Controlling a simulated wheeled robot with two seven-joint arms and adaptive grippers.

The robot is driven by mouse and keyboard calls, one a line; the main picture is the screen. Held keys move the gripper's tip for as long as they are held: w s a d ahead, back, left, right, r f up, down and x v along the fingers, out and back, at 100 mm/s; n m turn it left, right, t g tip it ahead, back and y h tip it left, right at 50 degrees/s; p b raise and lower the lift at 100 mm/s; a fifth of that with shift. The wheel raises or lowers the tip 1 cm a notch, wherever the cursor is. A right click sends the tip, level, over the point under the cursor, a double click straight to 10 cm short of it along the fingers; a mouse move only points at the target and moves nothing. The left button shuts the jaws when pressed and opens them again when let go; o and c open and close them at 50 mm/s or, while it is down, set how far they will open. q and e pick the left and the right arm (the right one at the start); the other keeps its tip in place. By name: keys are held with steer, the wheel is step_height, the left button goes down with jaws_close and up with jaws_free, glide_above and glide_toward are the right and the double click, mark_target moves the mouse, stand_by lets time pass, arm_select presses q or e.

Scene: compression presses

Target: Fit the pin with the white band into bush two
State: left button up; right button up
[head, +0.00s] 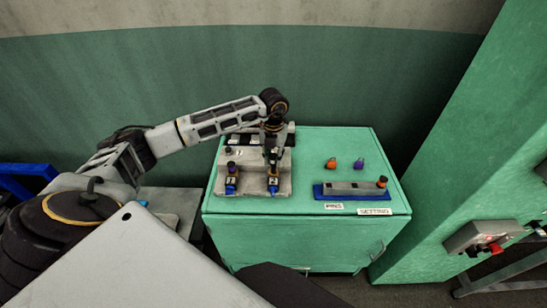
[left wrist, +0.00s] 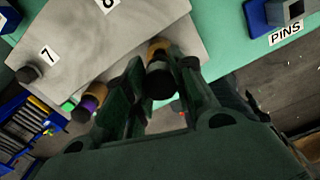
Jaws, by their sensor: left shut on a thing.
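My left gripper (head: 272,152) is over the front of the grey stepped block (head: 253,184), with its fingers pointing down. In the left wrist view its fingers (left wrist: 150,92) are shut on a pin (left wrist: 158,78) with a dark end and a tan-orange part. Bush one (head: 231,186) is at the left, with a dark-topped piece standing there.
The block stands on a green cabinet (head: 310,142). An orange piece (head: 331,163) and a purple piece (head: 358,163) stand at the back right. A blue pin tray (head: 320,192) holds an orange-and-dark pin (head: 382,181) at its right end. The cabinet top between is clear.

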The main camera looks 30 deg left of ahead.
mark_target(273, 165)
arm_select(q)
steer(key=shift+f+b, duration=0.3)
steer(key=shift+f, duration=0.1)
stand_by(0.3)
steer(key=shift+f+b, duration=0.5)
steer(key=shift+f, duration=0.25)
steer(key=shift+f+b, duration=0.75)
steer(key=shift+f, duration=0.35)
stand_by(0.5)
steer(key=o, duration=1.1)
steer(key=shift+r, duration=0.1)
steer(key=shift+r, duration=5.95)
